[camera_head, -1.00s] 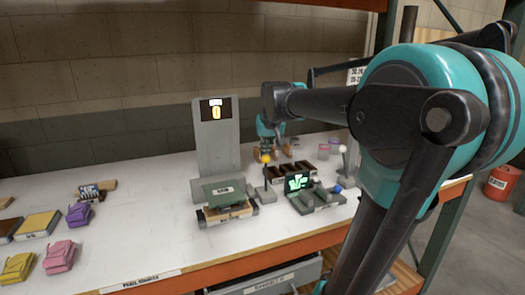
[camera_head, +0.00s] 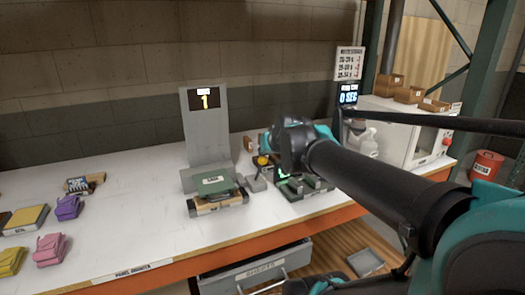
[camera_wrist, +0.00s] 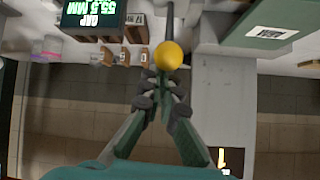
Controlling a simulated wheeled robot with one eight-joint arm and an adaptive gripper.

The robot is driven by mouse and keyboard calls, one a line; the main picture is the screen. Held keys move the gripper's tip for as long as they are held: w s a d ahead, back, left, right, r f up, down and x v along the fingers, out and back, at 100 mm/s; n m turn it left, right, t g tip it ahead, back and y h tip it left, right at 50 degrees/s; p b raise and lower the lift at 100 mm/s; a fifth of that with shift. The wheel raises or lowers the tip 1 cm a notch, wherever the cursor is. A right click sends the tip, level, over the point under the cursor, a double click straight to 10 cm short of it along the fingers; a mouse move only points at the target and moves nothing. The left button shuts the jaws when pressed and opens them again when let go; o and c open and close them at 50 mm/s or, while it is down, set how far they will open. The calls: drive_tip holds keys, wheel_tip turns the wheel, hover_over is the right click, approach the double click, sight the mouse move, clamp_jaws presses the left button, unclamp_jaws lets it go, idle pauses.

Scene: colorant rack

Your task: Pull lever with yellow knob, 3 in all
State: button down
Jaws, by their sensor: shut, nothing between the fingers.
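The lever's yellow knob (camera_head: 263,161) shows beside my wrist in the head view, at the right of the grey counter panel (camera_head: 205,125), whose screen reads 1. In the wrist view the yellow knob (camera_wrist: 168,55) sits on a dark rod just beyond my fingertips. My gripper (camera_wrist: 160,80) is shut and empty, its dark fingertips close to the knob; I cannot tell whether they touch it. In the head view my wrist hides most of the lever and the fingers.
A green block (camera_head: 213,184) rests on a stand left of the lever. A gauge with a green display (camera_wrist: 92,13) stands nearby. Yellow and purple pouches (camera_head: 68,207) lie at the left. A white machine (camera_head: 395,125) stands at the back right. An open drawer (camera_head: 255,272) juts out below the table.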

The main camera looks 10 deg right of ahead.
drive_tip(key=shift+s+f, duration=0.35)
drive_tip(key=w+r, duration=0.3)
drive_tip(key=w, duration=0.1)
drive_tip(key=v, duration=1)
drive_tip(key=shift+s+d+f, duration=0.2)
drive_tip(key=shift+s+f, duration=0.1)
drive_tip(key=shift+s, duration=0.1)
idle(2.0)
drive_tip(key=w+a+n+g, duration=0.2)
drive_tip(key=w+g, duration=0.2)
drive_tip(key=w, duration=0.6)
drive_tip(key=w+a+n+g, duration=0.2)
drive_tip(key=w+g, duration=0.3)
drive_tip(key=w, duration=0.5)
drive_tip(key=shift+w+a+r+n, duration=0.3)
drive_tip(key=shift+w+a+r, duration=0.15)
drive_tip(key=shift+a, duration=0.35)
